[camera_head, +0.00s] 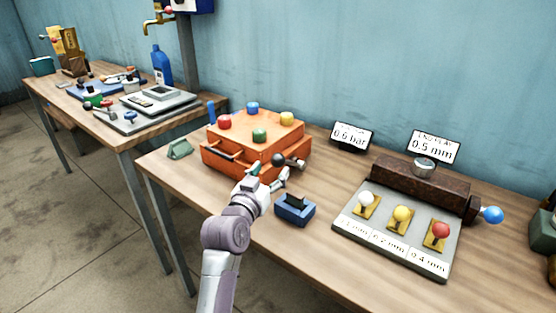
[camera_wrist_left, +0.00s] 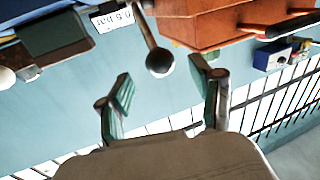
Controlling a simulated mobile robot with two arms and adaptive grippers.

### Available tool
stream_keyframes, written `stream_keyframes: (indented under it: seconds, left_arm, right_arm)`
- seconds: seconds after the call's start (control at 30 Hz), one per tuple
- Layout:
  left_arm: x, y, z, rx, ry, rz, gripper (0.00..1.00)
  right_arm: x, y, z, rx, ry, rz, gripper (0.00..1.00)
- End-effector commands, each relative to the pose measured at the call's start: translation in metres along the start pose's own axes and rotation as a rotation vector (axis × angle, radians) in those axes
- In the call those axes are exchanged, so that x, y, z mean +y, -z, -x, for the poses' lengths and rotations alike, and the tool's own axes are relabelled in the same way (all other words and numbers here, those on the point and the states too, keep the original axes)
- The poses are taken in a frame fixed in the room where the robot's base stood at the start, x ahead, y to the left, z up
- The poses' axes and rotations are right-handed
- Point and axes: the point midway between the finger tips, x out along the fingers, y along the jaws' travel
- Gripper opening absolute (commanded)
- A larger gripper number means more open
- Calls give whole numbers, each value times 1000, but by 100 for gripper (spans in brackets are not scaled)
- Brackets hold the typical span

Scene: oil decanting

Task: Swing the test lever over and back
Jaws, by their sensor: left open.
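The test lever is a rod with a dark ball end (camera_head: 279,160), on the right side of an orange box (camera_head: 232,163). In the left wrist view the lever's black ball (camera_wrist_left: 159,62) and grey rod show ahead, roughly between the fingertips. My left gripper (camera_head: 270,174) is open at the near right side of the orange box, close to the ball. In the wrist view its green-padded fingers (camera_wrist_left: 165,87) stand wide apart with nothing between them, and the ball looks just beyond their tips. My right gripper is not in view.
A blue block with a dark slot (camera_head: 295,210) sits close to the right of my left gripper. A grey panel (camera_head: 370,238) with white, yellow and red knobs lies further right. A 0.6 bar display (camera_head: 351,136) stands behind. A green holder (camera_head: 180,149) is left of the box.

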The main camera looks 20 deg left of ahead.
Motion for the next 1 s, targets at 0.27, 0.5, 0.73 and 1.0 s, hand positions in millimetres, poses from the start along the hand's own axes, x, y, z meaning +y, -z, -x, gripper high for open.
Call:
stream_keyframes:
  seconds: [0.27, 0.5, 0.73, 1.0]
  left_arm:
    - [0, 0, -47, 0, -1, 2, 65]
    - [0, 0, -59, 0, -1, 1, 65]
    - [0, 0, -59, 0, -1, 2, 63]
    - [0, 0, -59, 0, -1, 2, 18]
  right_arm:
    - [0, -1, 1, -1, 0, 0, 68]
    - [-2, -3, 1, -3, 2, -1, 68]
    - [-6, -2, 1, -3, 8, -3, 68]
    - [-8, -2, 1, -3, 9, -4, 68]
